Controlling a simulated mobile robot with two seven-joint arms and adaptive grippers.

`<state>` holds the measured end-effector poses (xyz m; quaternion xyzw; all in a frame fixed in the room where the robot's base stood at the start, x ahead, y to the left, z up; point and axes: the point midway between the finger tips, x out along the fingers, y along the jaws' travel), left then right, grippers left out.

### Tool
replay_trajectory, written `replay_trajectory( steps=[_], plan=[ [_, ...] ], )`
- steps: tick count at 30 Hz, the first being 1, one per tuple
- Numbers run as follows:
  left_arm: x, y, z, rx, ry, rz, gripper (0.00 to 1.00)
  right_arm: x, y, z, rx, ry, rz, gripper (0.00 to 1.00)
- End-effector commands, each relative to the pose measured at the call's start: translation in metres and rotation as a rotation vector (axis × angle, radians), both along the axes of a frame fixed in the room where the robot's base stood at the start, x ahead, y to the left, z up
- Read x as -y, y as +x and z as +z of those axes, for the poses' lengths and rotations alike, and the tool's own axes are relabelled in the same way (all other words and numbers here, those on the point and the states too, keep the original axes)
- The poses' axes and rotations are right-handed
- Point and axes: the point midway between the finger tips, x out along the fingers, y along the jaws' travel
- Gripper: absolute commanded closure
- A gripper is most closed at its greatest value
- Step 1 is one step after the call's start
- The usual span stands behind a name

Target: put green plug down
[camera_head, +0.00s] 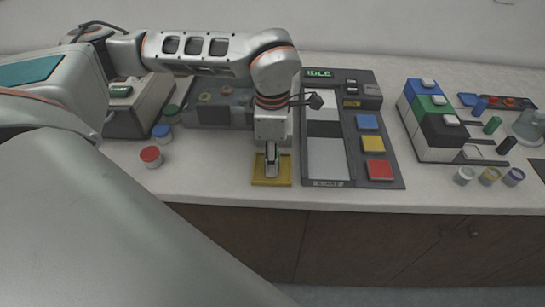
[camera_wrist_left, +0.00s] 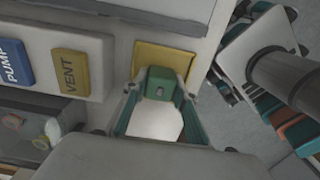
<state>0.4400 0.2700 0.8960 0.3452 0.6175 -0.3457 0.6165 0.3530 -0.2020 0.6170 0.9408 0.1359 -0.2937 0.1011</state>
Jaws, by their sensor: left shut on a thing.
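The green plug (camera_wrist_left: 162,83) sits between the fingers of my left gripper (camera_wrist_left: 160,100) in the left wrist view, and the gripper is shut on it. In the head view my left gripper (camera_head: 271,170) points down over a yellow square pad (camera_head: 258,182) at the counter's front edge. The pad also shows just beyond the plug in the wrist view (camera_wrist_left: 180,58). The plug is hardly visible in the head view, and I cannot tell whether it touches the pad. My right gripper is not in view.
Right of the pad lies a dark press panel (camera_head: 390,160) with blue, yellow and red buttons and an IDLE display (camera_head: 319,73). A block rack (camera_head: 435,155) and small jars stand right.

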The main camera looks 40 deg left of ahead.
Motion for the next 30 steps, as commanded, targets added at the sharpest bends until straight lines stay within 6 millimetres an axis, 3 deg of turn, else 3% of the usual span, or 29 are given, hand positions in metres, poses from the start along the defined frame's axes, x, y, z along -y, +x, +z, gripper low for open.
replay_trajectory(
  steps=[8, 9, 11, 23, 30],
  plan=[
    [0.0, 0.0, -0.002, 0.001, 0.0, 0.0, 0.95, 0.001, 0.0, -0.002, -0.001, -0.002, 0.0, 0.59],
    [0.0, 0.0, -0.003, 0.001, 0.0, 0.0, 0.7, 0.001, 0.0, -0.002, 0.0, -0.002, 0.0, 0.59],
    [0.0, 0.0, -0.002, 0.001, 0.0, 0.0, 0.56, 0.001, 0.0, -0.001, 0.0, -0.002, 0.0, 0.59],
    [0.0, 0.001, 0.002, 0.003, -0.001, 0.0, 0.56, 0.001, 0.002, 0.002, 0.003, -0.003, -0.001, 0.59],
    [0.0, 0.002, 0.038, 0.008, -0.001, 0.001, 0.56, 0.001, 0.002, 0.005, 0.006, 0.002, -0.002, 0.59]
  ],
)
